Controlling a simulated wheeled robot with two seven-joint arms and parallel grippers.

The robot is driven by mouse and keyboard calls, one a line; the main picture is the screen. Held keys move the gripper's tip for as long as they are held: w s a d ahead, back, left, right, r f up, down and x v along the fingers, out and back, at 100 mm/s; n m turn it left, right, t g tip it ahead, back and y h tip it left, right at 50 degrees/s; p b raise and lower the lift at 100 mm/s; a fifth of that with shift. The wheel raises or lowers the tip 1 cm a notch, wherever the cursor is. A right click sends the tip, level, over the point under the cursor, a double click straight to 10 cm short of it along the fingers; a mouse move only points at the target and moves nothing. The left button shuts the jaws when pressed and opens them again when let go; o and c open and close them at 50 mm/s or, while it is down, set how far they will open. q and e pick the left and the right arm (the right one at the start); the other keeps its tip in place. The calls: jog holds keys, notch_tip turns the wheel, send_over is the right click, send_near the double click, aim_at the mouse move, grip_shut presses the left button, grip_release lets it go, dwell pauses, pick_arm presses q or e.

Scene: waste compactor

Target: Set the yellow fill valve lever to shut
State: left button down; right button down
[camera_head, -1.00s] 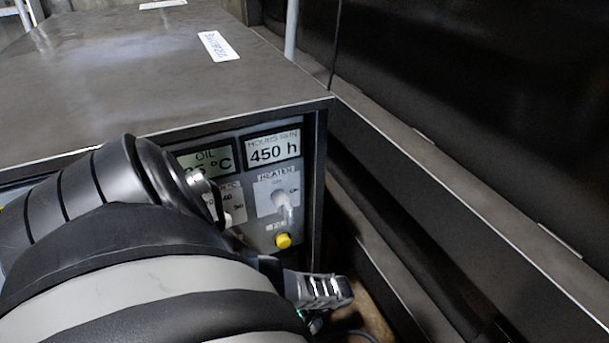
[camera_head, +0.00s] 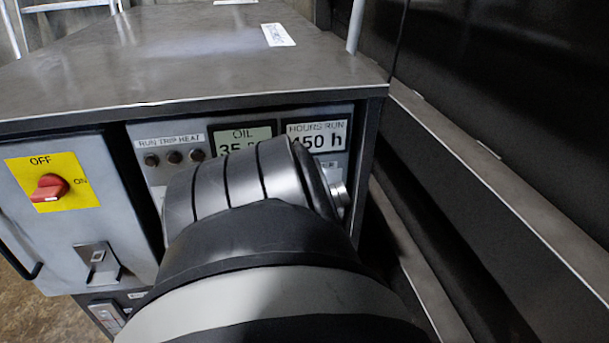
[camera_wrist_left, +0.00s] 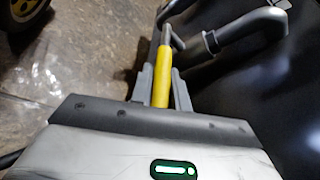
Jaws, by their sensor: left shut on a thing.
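The yellow fill valve lever (camera_wrist_left: 161,86) shows in the left wrist view, pointing up the picture, with a grey metal stem at its far end. My left gripper (camera_wrist_left: 164,95) is shut on the yellow lever, with one grey finger on each side of it. In the head view my left arm covers the middle foreground, and the lever and gripper are hidden. My right gripper is in neither view.
Dark pipework (camera_wrist_left: 245,32) lies beside the lever. In the head view, a metal cabinet (camera_head: 190,60) carries a panel with displays and a red rotary switch (camera_head: 50,188) on OFF. A dark wall (camera_head: 500,90) stands close on the right.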

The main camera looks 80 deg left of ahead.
pick_arm(q)
jog(key=shift+s, duration=0.1)
jog(key=c, duration=1.6)
grip_release()
jog(key=shift+f, duration=0.1)
jog(key=b+v, duration=0.2)
jog(key=v, duration=1.4)
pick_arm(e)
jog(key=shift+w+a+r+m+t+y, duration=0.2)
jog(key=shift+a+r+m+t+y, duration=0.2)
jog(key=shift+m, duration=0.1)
